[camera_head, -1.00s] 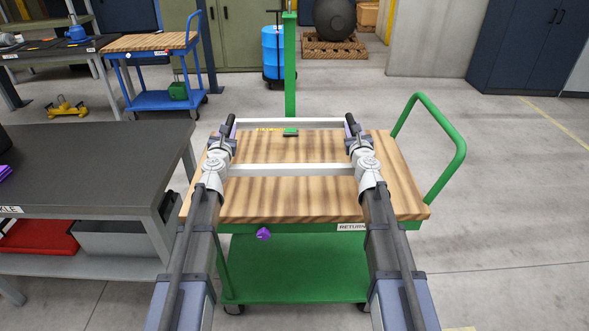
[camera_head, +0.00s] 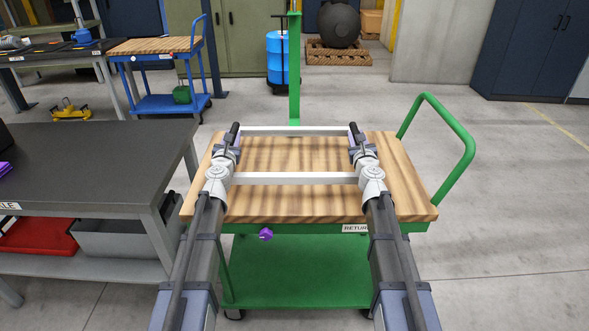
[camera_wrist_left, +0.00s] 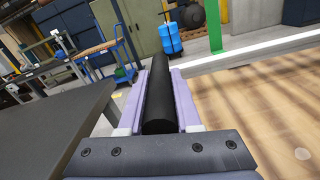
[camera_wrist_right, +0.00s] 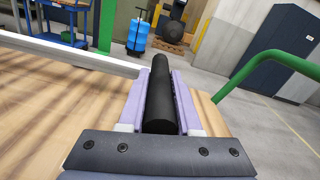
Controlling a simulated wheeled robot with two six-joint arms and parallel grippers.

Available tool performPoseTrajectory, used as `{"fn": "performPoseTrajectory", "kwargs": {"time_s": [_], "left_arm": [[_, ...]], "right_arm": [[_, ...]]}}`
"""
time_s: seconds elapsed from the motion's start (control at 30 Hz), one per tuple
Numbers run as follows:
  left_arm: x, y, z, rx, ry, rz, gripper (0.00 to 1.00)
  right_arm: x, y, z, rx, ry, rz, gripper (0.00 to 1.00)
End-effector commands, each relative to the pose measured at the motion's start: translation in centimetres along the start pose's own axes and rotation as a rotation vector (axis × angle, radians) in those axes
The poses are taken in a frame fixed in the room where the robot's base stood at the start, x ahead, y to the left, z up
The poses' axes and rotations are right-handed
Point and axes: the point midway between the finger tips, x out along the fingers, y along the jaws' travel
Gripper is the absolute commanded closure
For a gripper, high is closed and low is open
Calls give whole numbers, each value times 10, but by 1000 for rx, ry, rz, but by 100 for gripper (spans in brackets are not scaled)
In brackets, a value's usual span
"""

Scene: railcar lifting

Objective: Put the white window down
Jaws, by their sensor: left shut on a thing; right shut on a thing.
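The white window (camera_head: 292,179) is a rectangular white frame with an open middle, held level over the wooden top (camera_head: 290,206) of the green cart. A black handle (camera_wrist_left: 158,92) at its left side sits between the fingers of my left gripper (camera_head: 232,139). A black handle (camera_wrist_right: 159,92) at its right side sits between the fingers of my right gripper (camera_head: 355,139). Both grippers are shut on these handles. I cannot tell whether the frame touches the cart top.
The green cart has a push handle (camera_head: 460,140) at right and a green post (camera_head: 294,70) behind it. A dark workbench (camera_head: 90,165) stands close at left. A blue cart (camera_head: 165,101) and a blue drum (camera_head: 281,55) are further back. The cart top is otherwise clear.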

Motion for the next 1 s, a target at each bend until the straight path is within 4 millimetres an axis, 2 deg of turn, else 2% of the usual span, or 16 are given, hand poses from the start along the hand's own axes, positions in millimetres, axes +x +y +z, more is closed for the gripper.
{"fn": "performPoseTrajectory", "kwargs": {"time_s": [0.37, 1.0], "left_arm": [[1, -1, -10, 0, 0, 3, 100], [1, -7, -38, 0, 0, 3, 100]], "right_arm": [[-1, 4, -9, 0, -1, 5, 100], [-1, 9, -38, 0, -1, 5, 100]]}}
